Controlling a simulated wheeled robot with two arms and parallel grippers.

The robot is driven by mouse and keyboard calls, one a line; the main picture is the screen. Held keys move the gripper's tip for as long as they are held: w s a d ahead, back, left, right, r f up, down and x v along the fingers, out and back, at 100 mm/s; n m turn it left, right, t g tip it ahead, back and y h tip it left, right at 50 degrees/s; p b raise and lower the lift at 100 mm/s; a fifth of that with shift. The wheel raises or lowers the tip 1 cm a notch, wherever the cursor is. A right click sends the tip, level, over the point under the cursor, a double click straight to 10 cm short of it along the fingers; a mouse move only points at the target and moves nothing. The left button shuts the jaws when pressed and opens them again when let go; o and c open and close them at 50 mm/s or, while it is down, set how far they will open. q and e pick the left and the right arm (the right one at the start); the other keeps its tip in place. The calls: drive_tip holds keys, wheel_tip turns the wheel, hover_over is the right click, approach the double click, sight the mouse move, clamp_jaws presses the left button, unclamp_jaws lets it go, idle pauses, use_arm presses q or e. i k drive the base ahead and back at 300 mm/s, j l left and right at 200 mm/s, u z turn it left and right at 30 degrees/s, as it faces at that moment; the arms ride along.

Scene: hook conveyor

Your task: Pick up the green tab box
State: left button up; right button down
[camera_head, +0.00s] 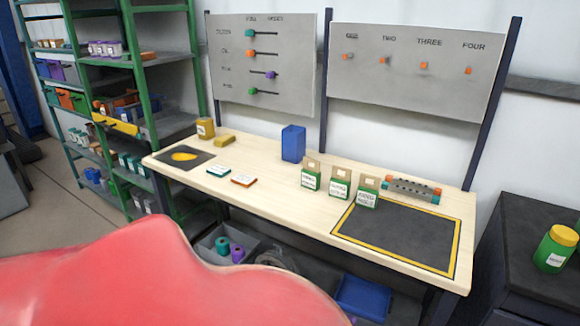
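Three small upright boxes stand in a row on the wooden table: a left box (311,179), a middle box (339,188) and a right box (366,195). Each has a green lower part, a white label and a brown upper part. I cannot read the labels clearly or tell which one is the green tab box. A flat piece with a green edge and white top (218,171) lies further left. Neither of my grippers is in view.
The table (275,205) also holds a blue bin (293,144), an orange-edged flat piece (243,180), a yellow-bordered dark mat (400,232) and a grey part with coloured ends (413,189). A large red surface, very close, hides the lower left.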

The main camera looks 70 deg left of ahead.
sight(311, 176)
drive_tip(key=u, duration=1.9)
